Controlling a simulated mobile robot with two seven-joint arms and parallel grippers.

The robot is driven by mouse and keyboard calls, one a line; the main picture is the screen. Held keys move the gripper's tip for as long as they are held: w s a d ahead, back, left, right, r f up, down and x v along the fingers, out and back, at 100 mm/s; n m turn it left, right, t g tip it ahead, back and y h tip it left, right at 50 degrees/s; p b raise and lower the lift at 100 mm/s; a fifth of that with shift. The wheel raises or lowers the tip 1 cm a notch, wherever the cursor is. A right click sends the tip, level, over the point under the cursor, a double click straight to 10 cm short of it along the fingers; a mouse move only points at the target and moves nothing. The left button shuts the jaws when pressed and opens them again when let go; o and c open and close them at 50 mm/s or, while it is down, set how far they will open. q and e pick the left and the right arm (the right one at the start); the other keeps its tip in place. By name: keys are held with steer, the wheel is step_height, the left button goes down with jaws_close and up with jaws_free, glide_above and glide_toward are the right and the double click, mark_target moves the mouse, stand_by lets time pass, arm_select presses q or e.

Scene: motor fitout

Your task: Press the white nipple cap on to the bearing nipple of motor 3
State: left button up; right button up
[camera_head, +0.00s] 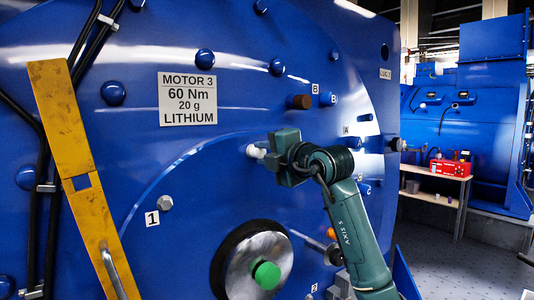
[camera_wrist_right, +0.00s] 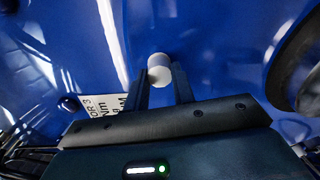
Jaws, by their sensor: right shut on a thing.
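The white nipple cap (camera_head: 253,151) is a small pale cylinder at the tip of my right gripper (camera_head: 267,149), close in front of the blue face of motor 3 (camera_head: 215,190). In the right wrist view the cap (camera_wrist_right: 159,69) sits between the two dark fingertips of my right gripper (camera_wrist_right: 161,80), which is shut on it. The bearing nipple cannot be made out; the cap and gripper may hide it. I cannot tell whether the cap touches anything on the motor. A sign (camera_head: 188,97) reads MOTOR 3, 60 Nm, 20 g, LITHIUM. My left gripper is not in view.
A yellow bar (camera_head: 75,150) and black cables (camera_head: 42,200) run down the motor's left side. A shaft with a green centre (camera_head: 266,275) is below. A bench with a red box (camera_head: 450,168) stands behind right.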

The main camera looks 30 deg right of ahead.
steer(key=o, duration=1)
arm_select(q)
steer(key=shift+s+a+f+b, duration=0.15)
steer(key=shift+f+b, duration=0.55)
steer(key=shift+b, duration=0.5)
arm_select(e)
steer(key=s, duration=0.8)
steer(key=s+d, duration=0.1)
steer(key=s, duration=0.4)
steer(key=shift+r, duration=0.2)
